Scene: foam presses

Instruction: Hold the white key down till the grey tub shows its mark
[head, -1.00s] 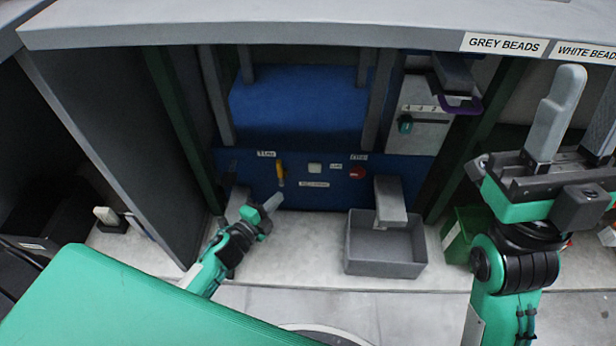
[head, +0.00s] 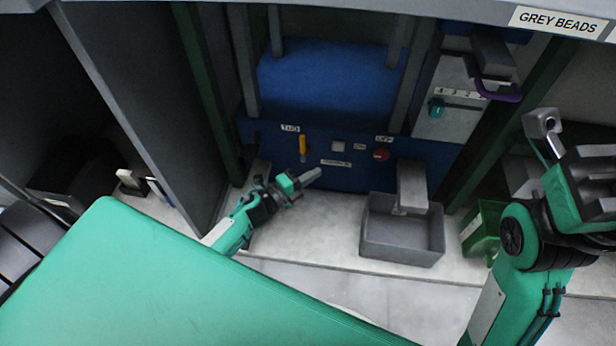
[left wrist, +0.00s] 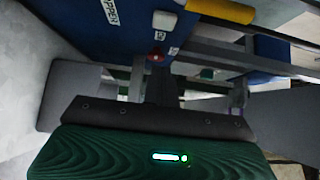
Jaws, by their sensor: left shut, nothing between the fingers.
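The white key (head: 338,146) is a small square on the blue front panel, between a yellow lever and a red button. It also shows in the left wrist view (left wrist: 164,20). My left gripper (head: 316,173) is shut and empty, its tip below and slightly left of the key in the head view, apparently apart from it. The grey tub (head: 375,246) stands on the pale ledge to the right, under a grey spout; I make out no mark on its visible inside.
The yellow lever (head: 302,145) is close left of the key, the red button (head: 381,155) to its right. The grey spout (head: 412,187) hangs over the tub. A green bin (head: 484,232) stands right of the tub.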

